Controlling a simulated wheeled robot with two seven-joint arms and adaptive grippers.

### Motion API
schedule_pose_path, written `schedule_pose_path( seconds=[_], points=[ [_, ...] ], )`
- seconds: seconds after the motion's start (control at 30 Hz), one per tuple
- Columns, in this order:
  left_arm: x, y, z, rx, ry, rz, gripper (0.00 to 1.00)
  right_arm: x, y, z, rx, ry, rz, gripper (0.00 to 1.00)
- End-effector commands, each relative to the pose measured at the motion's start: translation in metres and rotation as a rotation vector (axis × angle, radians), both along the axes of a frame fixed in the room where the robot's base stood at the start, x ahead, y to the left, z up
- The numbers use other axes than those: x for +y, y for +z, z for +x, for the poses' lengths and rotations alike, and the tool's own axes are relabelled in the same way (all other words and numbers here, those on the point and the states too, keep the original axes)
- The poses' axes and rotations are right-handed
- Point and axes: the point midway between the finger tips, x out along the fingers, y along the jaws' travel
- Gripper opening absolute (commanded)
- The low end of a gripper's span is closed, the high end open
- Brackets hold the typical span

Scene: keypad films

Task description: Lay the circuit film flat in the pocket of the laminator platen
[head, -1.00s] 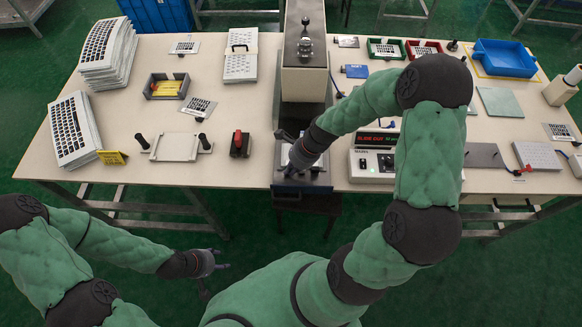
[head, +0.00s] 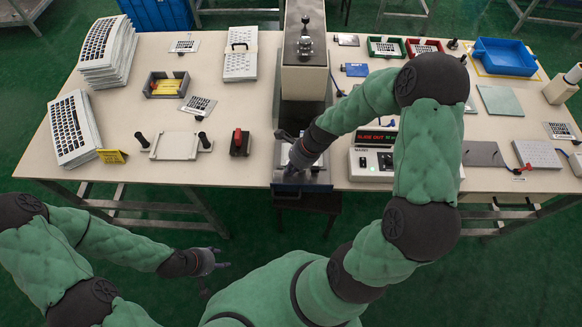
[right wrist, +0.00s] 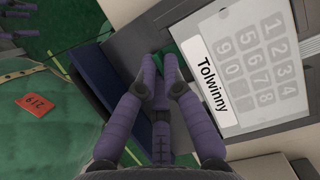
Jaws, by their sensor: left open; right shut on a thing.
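The laminator platen (head: 319,178) is a dark tray at the table's front edge, below the beige press; it also shows in the right wrist view (right wrist: 152,38). A white sheet printed with number keys and "Tolwinny" (right wrist: 262,75) lies over it, beyond my fingers. My right gripper (head: 288,167) is low over the platen's left part. In the right wrist view its fingertips (right wrist: 160,82) are closed together, with a small green piece between them, seemingly the circuit film (right wrist: 170,68); the rest is hidden. My left gripper (head: 222,264) is open and empty, off the table's front.
A red-and-black device (head: 239,143) and a white plate with two black knobs (head: 176,146) stand left of the platen. A control box with a red display (head: 377,138) is close on the right. Stacks of keypad sheets (head: 74,130) are at far left.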

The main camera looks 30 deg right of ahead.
Motion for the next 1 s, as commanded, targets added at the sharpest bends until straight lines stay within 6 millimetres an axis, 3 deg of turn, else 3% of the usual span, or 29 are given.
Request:
schedule_pose_path(
  seconds=[0.1,0.13,0.2,0.73,1.0],
  points=[
    [0.000,0.000,0.000,0.000,0.000,0.000,0.52,0.000,0.000,0.000,0.000,0.000,0.000,0.00],
    [0.000,0.000,0.000,0.000,0.000,0.000,0.52,0.000,0.000,0.000,0.000,0.000,0.000,0.18],
    [0.000,0.000,0.000,0.000,0.000,0.000,0.52,0.000,0.000,0.000,0.000,0.000,0.000,0.37],
    [0.000,0.000,0.000,0.000,0.000,0.000,0.52,-0.001,0.002,0.000,-0.001,0.000,0.000,0.37],
    [0.000,0.000,0.000,0.000,0.000,0.000,0.52,-0.015,0.039,-0.007,-0.006,-0.004,-0.002,0.37]
  ],
)
